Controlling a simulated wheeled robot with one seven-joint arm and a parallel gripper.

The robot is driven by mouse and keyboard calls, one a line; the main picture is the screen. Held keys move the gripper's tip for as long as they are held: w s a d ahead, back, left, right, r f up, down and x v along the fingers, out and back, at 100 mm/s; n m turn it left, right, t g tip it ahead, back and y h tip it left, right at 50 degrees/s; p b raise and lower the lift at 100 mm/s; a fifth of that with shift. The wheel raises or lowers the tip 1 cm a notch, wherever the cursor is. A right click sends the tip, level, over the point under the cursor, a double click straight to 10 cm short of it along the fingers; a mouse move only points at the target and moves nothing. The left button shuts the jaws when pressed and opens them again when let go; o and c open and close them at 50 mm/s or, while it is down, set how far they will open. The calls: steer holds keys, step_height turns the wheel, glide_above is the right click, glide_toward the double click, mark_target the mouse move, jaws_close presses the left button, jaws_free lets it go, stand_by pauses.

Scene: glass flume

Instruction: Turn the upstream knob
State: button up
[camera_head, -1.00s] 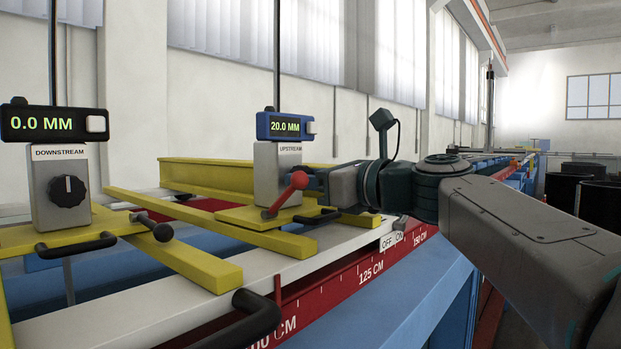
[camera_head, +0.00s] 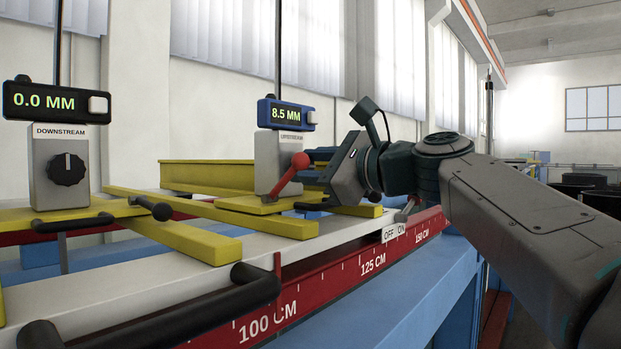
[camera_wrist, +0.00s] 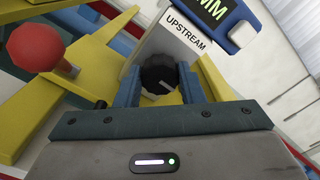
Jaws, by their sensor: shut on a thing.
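The upstream knob (camera_wrist: 160,75) is black and round with a pale pointer line, on the face of the grey box labelled UPSTREAM (camera_wrist: 165,43). In the wrist view my gripper (camera_wrist: 160,88) has its two blue fingers on either side of the knob, shut on it. In the head view the upstream box (camera_head: 275,172) stands mid-picture, with my gripper (camera_head: 318,172) at its right side; the knob is hidden there. The blue upstream display (camera_head: 286,114) reads 8.5 MM.
A red ball lever (camera_head: 300,162) sticks up beside the upstream box. The downstream box (camera_head: 60,165) with its black knob stands at left, its display (camera_head: 55,101) reading 0.0 MM. Yellow beams (camera_head: 170,225) and black handles (camera_head: 253,290) lie around the rail.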

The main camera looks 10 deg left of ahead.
steer(key=n+b, duration=0.1)
steer(key=n, duration=0.2)
steer(key=n+b, duration=0.1)
steer(key=shift+f+n+b, duration=0.25)
steer(key=shift+n+b, duration=0.05)
steer(key=n+b, duration=0.2)
steer(key=n, duration=0.1)
steer(key=shift+n, duration=0.4)
steer(key=n+b, duration=0.1)
steer(key=n, duration=0.2)
steer(key=shift+n+b, duration=0.3)
steer(key=shift+b, duration=0.05)
steer(key=n+b, duration=0.1)
steer(key=n, duration=0.3)
steer(key=shift+n+b, duration=0.3)
steer(key=shift+b, duration=0.1)
steer(key=o, duration=1)
steer(key=shift+r, duration=0.1)
steer(key=shift+d, duration=0.1)
